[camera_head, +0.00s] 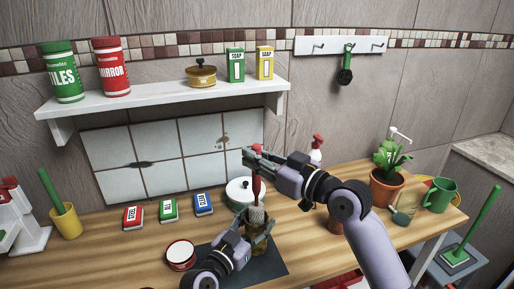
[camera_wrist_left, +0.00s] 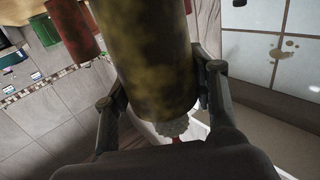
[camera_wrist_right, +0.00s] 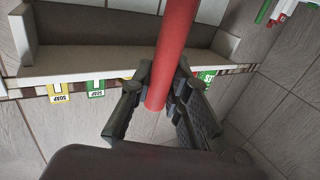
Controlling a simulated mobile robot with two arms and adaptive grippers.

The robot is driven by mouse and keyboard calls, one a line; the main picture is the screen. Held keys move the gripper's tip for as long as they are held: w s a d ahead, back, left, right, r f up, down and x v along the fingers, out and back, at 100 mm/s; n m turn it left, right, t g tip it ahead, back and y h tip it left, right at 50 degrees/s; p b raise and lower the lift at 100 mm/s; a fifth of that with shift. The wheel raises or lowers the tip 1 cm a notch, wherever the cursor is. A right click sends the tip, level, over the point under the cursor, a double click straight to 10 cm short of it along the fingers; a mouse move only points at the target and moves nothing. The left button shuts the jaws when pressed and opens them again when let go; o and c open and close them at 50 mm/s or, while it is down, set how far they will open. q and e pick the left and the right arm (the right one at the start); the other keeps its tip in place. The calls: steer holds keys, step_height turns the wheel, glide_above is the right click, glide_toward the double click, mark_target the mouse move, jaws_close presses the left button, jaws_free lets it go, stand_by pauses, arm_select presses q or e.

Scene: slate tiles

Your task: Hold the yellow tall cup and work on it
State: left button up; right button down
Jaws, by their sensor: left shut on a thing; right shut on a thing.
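The yellow tall cup (camera_head: 262,241) is covered in dark, blotchy grime; it fills the upper middle of the left wrist view (camera_wrist_left: 148,60). My left gripper (camera_head: 255,241) is shut around its side and holds it over the dark mat. My right gripper (camera_head: 257,162), above it, is shut on the red handle of a brush (camera_head: 257,188); the handle also crosses the right wrist view (camera_wrist_right: 172,55). The pale bristle head (camera_wrist_left: 172,127) is at the cup's mouth. How deep it sits inside is hidden.
A dark mat (camera_head: 268,268) lies on the wooden counter. Close by are a white pot (camera_head: 239,192), a red round tin (camera_head: 181,254) and several small boxes. A potted plant (camera_head: 388,185) and green mug (camera_head: 440,195) stand right. A shelf (camera_head: 160,102) hangs above.

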mark_target(257, 185)
steer(key=shift+f, duration=3.65)
steer(key=shift+w+a, duration=0.1)
steer(key=shift+w, duration=0.15)
steer(key=shift+w+r, duration=0.1)
steer(key=shift+r, duration=2.4)
steer(key=shift+f, duration=2.5)
steer(key=shift+s, duration=0.35)
steer(key=shift+s+a, duration=0.1)
steer(key=shift+s, duration=0.15)
